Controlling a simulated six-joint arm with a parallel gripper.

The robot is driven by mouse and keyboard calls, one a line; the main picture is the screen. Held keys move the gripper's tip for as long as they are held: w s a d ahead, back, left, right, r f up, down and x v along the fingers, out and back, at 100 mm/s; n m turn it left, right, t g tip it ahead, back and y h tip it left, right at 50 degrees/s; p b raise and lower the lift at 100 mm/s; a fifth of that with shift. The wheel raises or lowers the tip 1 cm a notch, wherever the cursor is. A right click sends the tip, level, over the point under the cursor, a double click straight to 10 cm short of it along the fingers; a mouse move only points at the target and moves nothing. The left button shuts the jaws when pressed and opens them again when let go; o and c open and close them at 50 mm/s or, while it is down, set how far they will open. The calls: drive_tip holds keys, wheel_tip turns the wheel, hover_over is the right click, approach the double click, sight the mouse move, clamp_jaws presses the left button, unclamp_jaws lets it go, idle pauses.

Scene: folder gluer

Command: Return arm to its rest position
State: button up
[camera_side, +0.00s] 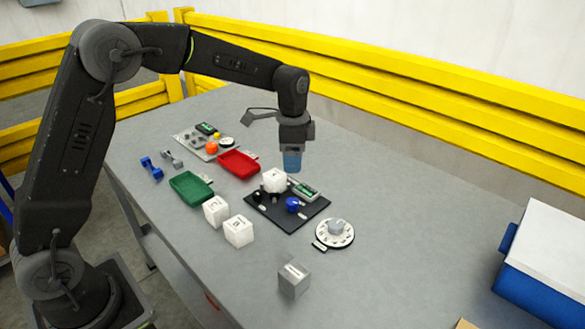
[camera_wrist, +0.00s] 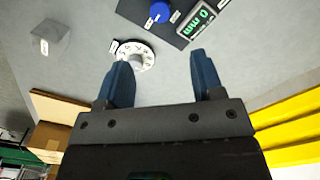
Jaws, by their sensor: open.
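My gripper (camera_side: 292,160) hangs from the raised arm above the table, pointing down, over the far side of a black board (camera_side: 262,213). In the wrist view my gripper (camera_wrist: 162,75) shows two blue fingers spread apart with nothing between them. The black board carries a white cube (camera_side: 275,180), a blue knob (camera_side: 293,204) and a small green display (camera_side: 305,191). The blue knob (camera_wrist: 160,12) and the display (camera_wrist: 198,20) also show at the top of the wrist view. A white dial (camera_side: 334,233) lies on the table beside the board.
Two white cubes (camera_side: 238,231), a grey cube (camera_side: 293,280), a green tray (camera_side: 191,188) and a red tray (camera_side: 238,164) stand on the grey table. Yellow rails (camera_side: 400,85) run along the back. A blue-and-white box (camera_side: 548,265) is at the right.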

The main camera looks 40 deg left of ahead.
drive_tip(key=shift+r, duration=0.15)
drive_tip(key=s+r+n+t, duration=0.3)
drive_tip(key=s+r+n, duration=0.1)
drive_tip(key=s+r, duration=0.75)
drive_tip(key=s+f+n+t, duration=0.2)
drive_tip(key=s+n, duration=0.3)
drive_tip(key=s, duration=1.1)
drive_tip(key=shift+s+d+f+t, duration=0.15)
drive_tip(key=shift+s+d+t, duration=0.15)
drive_tip(key=shift+s+d, duration=0.05)
idle(1.3)
